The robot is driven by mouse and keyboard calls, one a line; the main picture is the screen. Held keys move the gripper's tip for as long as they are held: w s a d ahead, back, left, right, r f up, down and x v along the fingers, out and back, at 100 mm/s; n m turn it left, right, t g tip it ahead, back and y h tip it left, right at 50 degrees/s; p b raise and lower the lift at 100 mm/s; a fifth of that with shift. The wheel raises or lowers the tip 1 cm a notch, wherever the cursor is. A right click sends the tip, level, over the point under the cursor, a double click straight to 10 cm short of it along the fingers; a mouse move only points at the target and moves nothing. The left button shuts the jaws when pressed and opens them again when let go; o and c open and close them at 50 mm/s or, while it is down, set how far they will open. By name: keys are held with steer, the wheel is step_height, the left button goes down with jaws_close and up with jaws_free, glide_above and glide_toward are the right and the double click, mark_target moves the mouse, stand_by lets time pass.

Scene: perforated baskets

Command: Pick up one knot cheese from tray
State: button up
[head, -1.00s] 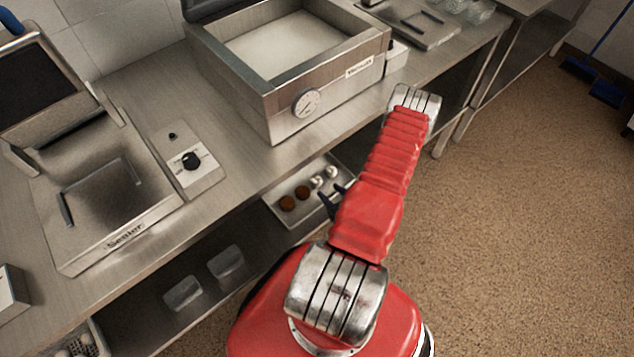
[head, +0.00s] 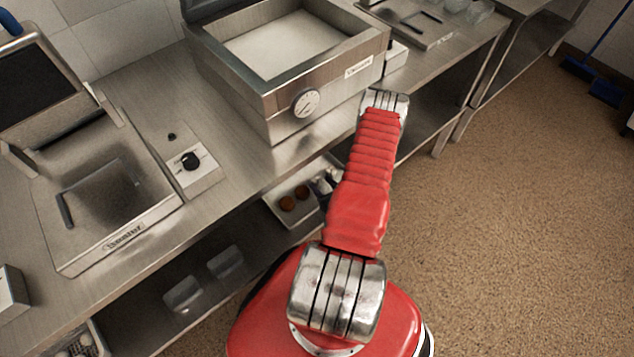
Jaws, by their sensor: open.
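The tray (head: 292,217) is a shallow metal tray on the lower shelf, left of my red arm. Two round brown items (head: 287,203) sit in its near left part. Small pale pieces (head: 333,173), which may be the knot cheese, show at its far right end, partly covered.
The steel worktop (head: 235,150) overhangs the shelf. Clear containers (head: 183,294) stand on the lower shelf at left.

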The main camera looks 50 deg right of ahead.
mark_target(319, 183)
steer(key=shift+x, duration=1.2)
steer(key=shift+r, duration=0.1)
steer(key=c, duration=0.8)
steer(key=shift+r, duration=5)
